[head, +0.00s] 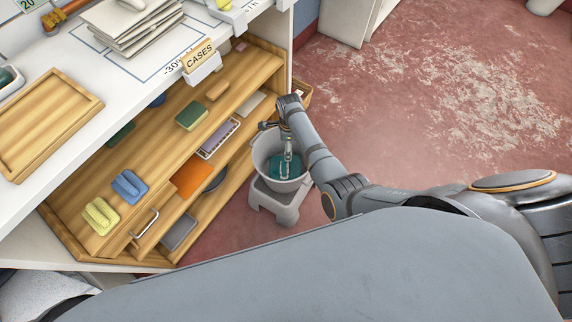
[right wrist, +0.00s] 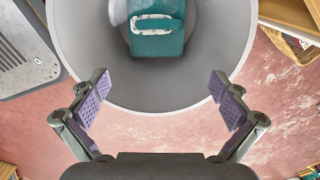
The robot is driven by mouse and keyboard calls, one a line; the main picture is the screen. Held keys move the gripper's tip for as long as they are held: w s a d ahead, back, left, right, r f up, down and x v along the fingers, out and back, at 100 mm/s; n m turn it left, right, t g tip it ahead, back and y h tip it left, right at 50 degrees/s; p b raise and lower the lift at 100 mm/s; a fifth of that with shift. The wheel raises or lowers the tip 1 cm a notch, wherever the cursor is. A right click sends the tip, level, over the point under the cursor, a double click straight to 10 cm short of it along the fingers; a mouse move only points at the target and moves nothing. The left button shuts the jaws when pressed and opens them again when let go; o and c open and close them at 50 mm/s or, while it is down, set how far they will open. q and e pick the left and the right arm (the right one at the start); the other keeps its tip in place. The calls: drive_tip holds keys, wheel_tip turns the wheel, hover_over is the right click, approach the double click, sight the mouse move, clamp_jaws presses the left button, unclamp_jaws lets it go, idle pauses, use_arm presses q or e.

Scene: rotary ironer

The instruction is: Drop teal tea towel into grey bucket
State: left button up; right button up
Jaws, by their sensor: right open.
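The grey bucket (head: 260,158) stands on a grey stool on the floor, beside the wooden shelves. The teal tea towel (head: 284,168) lies inside the bucket; it also shows in the right wrist view (right wrist: 157,44), folded, with a white band across it. My right gripper (head: 288,148) is over the bucket, pointing down. In the right wrist view my right gripper (right wrist: 160,87) is open, its purple-padded fingers wide apart and nothing between them. The towel is apart from the fingers, farther down. My left gripper is not in view.
Wooden shelves (head: 165,155) hold several folded cloths, including yellow (head: 101,215), blue (head: 129,186) and green (head: 192,115) ones. A white counter (head: 50,130) is above them. A wicker basket (right wrist: 287,45) is near the bucket. The red floor to the right is open.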

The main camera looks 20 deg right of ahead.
wheel_tip(320, 180, up, 12)
idle(0.6)
idle(0.5)
